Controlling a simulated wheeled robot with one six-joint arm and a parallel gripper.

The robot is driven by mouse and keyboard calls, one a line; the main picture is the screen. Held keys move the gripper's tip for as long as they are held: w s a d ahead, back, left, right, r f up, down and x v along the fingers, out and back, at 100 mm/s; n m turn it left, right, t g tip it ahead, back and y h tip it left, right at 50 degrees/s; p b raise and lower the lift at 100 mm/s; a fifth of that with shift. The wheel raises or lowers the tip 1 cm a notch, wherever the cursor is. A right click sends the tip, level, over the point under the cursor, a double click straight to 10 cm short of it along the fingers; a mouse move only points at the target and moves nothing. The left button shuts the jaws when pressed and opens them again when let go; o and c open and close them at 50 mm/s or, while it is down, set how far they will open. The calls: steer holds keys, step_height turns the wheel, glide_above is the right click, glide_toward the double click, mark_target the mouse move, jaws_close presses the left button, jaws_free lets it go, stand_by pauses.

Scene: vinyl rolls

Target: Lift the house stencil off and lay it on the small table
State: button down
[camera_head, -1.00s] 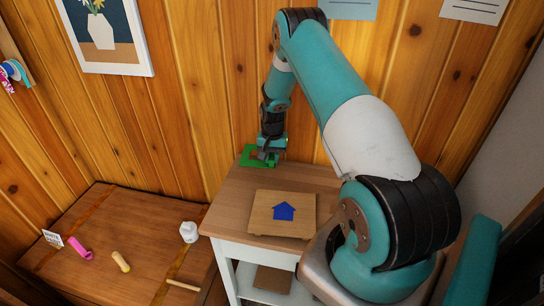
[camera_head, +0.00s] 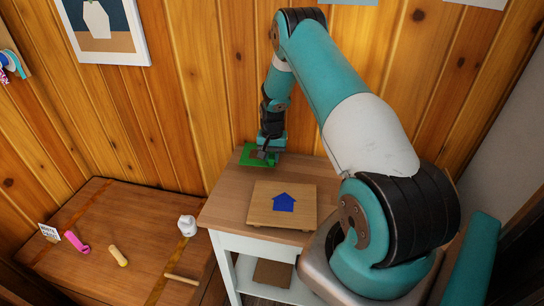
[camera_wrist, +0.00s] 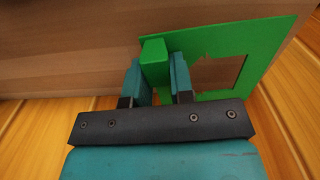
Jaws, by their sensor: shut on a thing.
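The green house stencil (camera_head: 246,158) is at the back left corner of the small table (camera_head: 226,200), near the wall. In the wrist view my gripper (camera_wrist: 156,75) is shut on the green block handle of the stencil (camera_wrist: 217,92). Its house-shaped opening shows to the right of the fingers. The stencil appears at or just above the tabletop; I cannot tell if it touches. A blue house shape (camera_head: 284,201) lies on a wooden board (camera_head: 262,216) at the front of the table. My gripper hides part of the stencil in the head view.
Bare tabletop lies between the stencil and the board.

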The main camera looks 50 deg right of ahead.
mark_target(272, 170)
steer(key=shift+f+b, duration=0.5)
steer(key=shift+f, duration=0.15)
steer(key=shift+f+b, duration=0.55)
steer(key=shift+b, duration=0.05)
steer(key=shift+f, duration=0.1)
stand_by(0.4)
steer(key=shift+f+b, duration=0.55)
steer(key=shift+b, duration=0.05)
steer(key=shift+f, duration=0.15)
stand_by(0.3)
jaws_free()
stand_by(0.4)
